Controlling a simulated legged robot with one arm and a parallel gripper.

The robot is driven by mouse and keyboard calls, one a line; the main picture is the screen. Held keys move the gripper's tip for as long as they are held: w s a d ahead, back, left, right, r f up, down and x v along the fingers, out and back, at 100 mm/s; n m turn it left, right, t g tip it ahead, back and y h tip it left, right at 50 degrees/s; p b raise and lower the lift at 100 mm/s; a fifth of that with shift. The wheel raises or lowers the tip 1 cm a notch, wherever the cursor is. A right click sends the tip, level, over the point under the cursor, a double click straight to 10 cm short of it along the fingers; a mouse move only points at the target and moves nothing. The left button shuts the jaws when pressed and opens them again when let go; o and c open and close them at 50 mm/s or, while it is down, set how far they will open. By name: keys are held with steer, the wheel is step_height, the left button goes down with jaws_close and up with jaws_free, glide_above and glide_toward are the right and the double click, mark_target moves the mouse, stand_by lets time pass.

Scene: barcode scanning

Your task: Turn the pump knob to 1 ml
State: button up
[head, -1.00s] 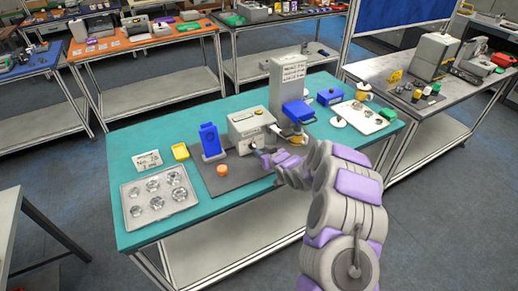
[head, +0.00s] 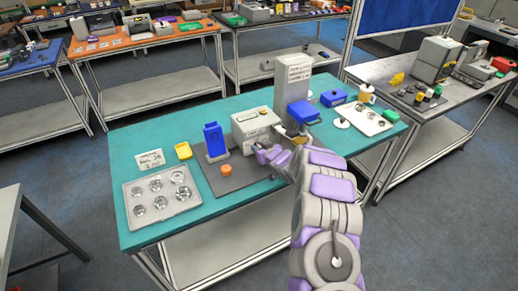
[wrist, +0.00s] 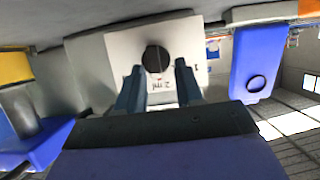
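The pump (head: 254,124) is a light grey box on a dark mat, near the middle of the teal table in the head view. In the wrist view its white front plate (wrist: 122,48) carries a round black knob (wrist: 156,59) with a thin line running up and down the picture. A "2 ml" mark is below the knob and a "1" is to its right. My gripper (wrist: 159,70) is open, its two dark fingers apart on either side of the knob's lower part. I cannot tell whether they touch it. In the head view my gripper (head: 267,154) is at the pump's front.
A blue stand (head: 214,142) is left of the pump, also seen in the wrist view (wrist: 257,60). An orange cap (head: 226,170) lies on the mat (head: 238,178). A tall grey device (head: 293,88) with a blue part is to the right. A tray (head: 160,215) holds several dishes.

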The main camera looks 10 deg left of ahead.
steer(key=shift+d, duration=0.35)
steer(key=shift+c, duration=1.4)
steer(key=shift+d, duration=0.1)
jaws_close()
steer(key=shift+a, duration=0.25)
